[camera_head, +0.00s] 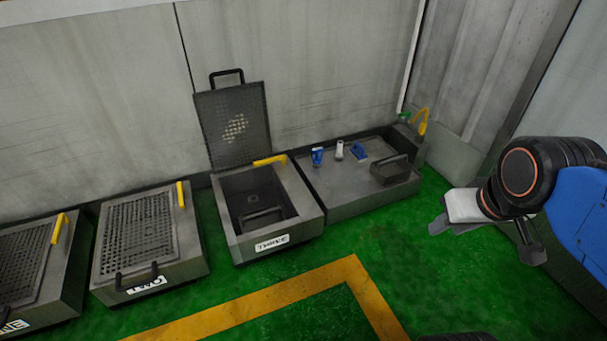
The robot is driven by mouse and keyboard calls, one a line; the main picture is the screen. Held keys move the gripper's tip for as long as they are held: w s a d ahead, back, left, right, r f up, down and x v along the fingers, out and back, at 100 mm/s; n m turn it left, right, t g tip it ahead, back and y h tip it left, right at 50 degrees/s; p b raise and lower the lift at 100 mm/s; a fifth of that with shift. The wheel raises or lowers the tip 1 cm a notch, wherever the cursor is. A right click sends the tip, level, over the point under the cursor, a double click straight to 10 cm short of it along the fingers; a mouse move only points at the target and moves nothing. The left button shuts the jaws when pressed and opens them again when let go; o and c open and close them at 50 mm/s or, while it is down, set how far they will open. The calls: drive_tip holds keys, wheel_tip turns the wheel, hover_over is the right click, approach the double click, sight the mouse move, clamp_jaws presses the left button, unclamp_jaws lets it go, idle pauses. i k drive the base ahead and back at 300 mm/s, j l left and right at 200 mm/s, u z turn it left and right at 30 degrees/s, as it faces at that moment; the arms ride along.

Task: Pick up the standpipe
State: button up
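I cannot tell for certain which thing is the standpipe. A yellow curved pipe-like piece (422,122) stands upright at the back right corner of the grey sink-like unit (345,207), with a small green piece (405,116) beside it. My gripper (488,238) is at the right, in front of and to the right of that unit. Its two fingers are spread wide with nothing visible between them. It is apart from the unit and the yellow piece.
Box three (242,240) has its mesh lid (233,125) raised against the wall. Two closed boxes stand further left. Two blue items (317,156) (359,151), a white item (339,149) and a dark block (391,170) sit on the unit. The green floor in front is clear.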

sight(339, 154)
drive_tip(key=i+l+z, duration=0.4)
drive_tip(key=i, duration=0.15)
drive_tip(key=i+z, duration=0.4)
drive_tip(key=i, duration=0.2)
drive_tip(key=i+l+u, duration=0.15)
drive_tip(key=i, duration=0.6)
drive_tip(key=i+u, duration=0.3)
drive_tip(key=u, duration=0.15)
drive_tip(key=i+u, duration=0.25)
drive_tip(key=u, duration=0.25)
drive_tip(key=i+l+u, duration=0.2)
drive_tip(key=u, duration=0.25)
drive_tip(key=i, duration=0.1)
